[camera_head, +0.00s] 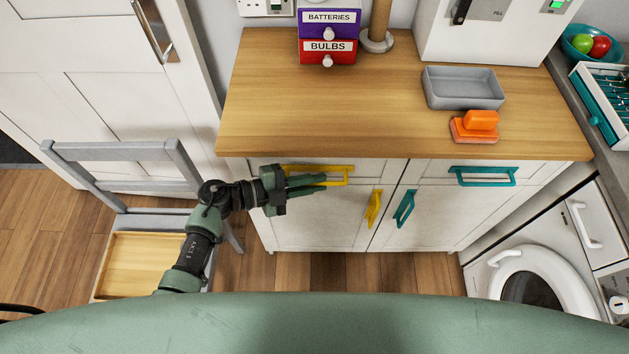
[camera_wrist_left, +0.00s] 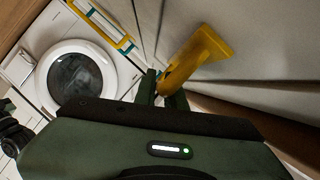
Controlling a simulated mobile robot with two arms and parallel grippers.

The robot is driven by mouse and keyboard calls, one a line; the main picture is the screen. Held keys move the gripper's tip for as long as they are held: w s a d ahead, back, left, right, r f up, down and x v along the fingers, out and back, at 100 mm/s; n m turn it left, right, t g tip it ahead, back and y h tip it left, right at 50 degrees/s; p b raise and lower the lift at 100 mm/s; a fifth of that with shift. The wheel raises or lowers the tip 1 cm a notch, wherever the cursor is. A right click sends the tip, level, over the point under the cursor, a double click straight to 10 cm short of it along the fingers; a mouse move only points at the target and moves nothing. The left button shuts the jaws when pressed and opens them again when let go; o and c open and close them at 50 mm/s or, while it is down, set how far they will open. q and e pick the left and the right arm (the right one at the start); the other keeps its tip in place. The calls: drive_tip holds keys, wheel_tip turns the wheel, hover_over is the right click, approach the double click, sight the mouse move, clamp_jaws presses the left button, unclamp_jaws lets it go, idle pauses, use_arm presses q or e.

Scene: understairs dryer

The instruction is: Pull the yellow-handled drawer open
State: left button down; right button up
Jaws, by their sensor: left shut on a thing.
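The yellow drawer handle (camera_head: 343,174) is on the upper left front of the white cabinet, just below the wooden worktop. My left gripper (camera_head: 322,184) reaches in from the left and is shut on this handle. In the left wrist view the handle (camera_wrist_left: 205,52) rises from between the fingers (camera_wrist_left: 161,90), which hide part of it. I cannot tell whether the drawer front stands out at all from the cabinet. My right gripper is not seen in the head view.
A yellow door handle (camera_head: 373,210) sits below right, beside a teal door handle (camera_head: 404,208). A teal drawer handle (camera_head: 482,176) is further right. A grey chair (camera_head: 120,150) stands left, near my left arm. A washing machine (camera_head: 530,275) is at the right. Floor before the cabinet is clear.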

use_arm(q)
drive_tip(key=shift+s, duration=0.2)
drive_tip(key=s+p, duration=0.8)
drive_tip(key=s, duration=1.3)
drive_tip(key=shift+s, duration=0.4)
drive_tip(key=c, duration=1.5)
unclamp_jaws()
drive_tip(key=shift+a, duration=0.1)
